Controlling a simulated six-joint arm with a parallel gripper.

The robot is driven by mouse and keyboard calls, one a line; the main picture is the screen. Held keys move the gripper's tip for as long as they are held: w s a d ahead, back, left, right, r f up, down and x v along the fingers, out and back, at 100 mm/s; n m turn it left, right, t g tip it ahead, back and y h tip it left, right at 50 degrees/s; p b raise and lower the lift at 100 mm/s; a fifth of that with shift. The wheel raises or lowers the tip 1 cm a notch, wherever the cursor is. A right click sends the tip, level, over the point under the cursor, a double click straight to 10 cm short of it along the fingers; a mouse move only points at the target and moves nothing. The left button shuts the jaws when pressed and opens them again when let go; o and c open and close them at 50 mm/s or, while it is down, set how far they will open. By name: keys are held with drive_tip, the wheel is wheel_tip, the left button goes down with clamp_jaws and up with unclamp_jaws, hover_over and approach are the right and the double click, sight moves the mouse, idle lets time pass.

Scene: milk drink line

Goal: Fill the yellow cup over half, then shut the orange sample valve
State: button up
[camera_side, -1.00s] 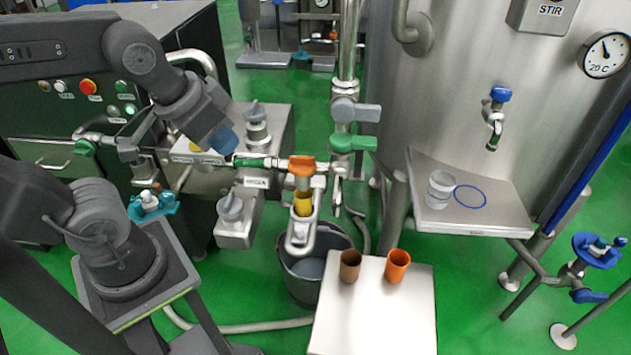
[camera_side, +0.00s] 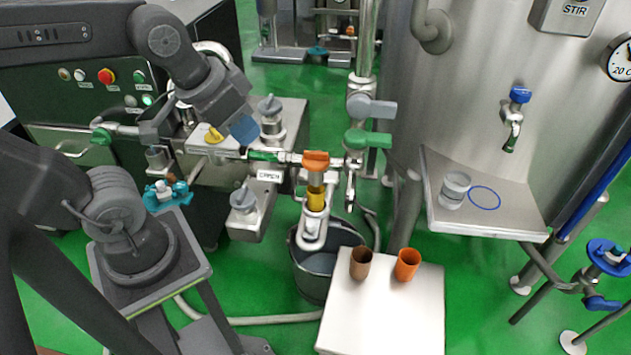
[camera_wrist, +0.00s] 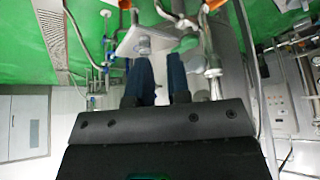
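The yellow cup (camera_side: 316,198) stands in a grey holder directly below the orange sample valve (camera_side: 315,160). The valve's orange handle lies across the picture, above the cup's mouth. The valve hides the inside of the cup, so I cannot tell its fill level or see any stream. My gripper (camera_side: 245,131) is up and to the left of the valve, near the green pipe piece, apart from valve and cup. In the wrist view my gripper (camera_wrist: 160,82) has its two dark blue fingers apart, with nothing visible held between them.
A dark bucket (camera_side: 316,283) stands below the cup holder. A white table (camera_side: 385,315) in front carries a brown cup (camera_side: 360,263) and an orange cup (camera_side: 407,264). A green valve handle (camera_side: 368,138) is right of the orange one. A clear cup (camera_side: 454,190) stands on the tank shelf (camera_side: 520,222).

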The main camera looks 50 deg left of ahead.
drive_tip(key=o, duration=0.4)
drive_tip(key=w+a, duration=0.1)
drive_tip(key=w, duration=0.1)
drive_tip(key=w+a+m+g, duration=0.1)
drive_tip(key=w, duration=0.2)
drive_tip(key=w+a+m, duration=0.1)
drive_tip(key=w, duration=0.2)
drive_tip(key=shift+r, duration=0.3)
drive_tip(key=m+g, duration=0.4)
drive_tip(key=m, duration=0.3)
hover_over(316, 152)
wheel_tip(316, 152, down, 16)
drive_tip(key=r, duration=0.1)
wheel_tip(316, 152, down, 14)
drive_tip(key=shift+r, duration=0.15)
drive_tip(key=shift+c, duration=0.2)
clamp_jaws()
